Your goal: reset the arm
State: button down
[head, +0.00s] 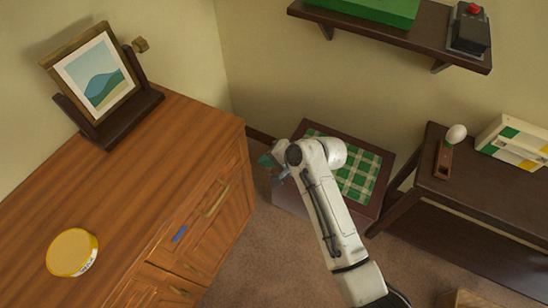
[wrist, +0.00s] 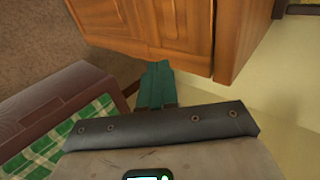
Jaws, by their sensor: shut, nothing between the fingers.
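My white arm reaches up from the lower right in the head view, bent at the elbow. My gripper (head: 266,161) is at its far end, in the gap between the wooden cabinet (head: 120,215) and the box with green plaid cloth (head: 377,205). In the wrist view my gripper (wrist: 157,72) shows as two teal fingers side by side, shut with nothing between them. The cabinet (wrist: 170,35) is just beyond the fingertips in that view; I cannot tell if they touch. The plaid-topped box (wrist: 50,108) is at the left.
A framed picture (head: 95,77) and a yellow round tin (head: 72,252) stand on the cabinet. A dark side table (head: 470,200) with an egg-like white object (head: 456,134) is at the right. A wall shelf (head: 400,35) hangs above. Brown carpet lies open at the lower middle.

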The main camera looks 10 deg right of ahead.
jog(key=shift+v, duration=1.3)
jog(key=shift+d, duration=0.1)
jog(key=s+d+f+n+g+h, duration=0.1)
jog(key=s+d+f+n+h, duration=0.1)
jog(key=s+d, duration=0.4)
jog(key=s+d+f+n+g+h, duration=0.15)
jog(key=s+d, duration=0.25)
jog(key=s, duration=0.4)
jog(key=s+d+r+n+g+h, duration=0.1)
jog(key=s+d, duration=0.4)
jog(key=s, duration=0.5)
jog(key=s+d+r+n+g+h, duration=0.1)
jog(key=s+d+n+h, duration=0.1)
jog(key=s+d, duration=0.4)
jog(key=s+h, duration=0.1)
jog(key=s, duration=0.4)
jog(key=shift+d+r, duration=0.15)
jog(key=shift+d, duration=0.05)
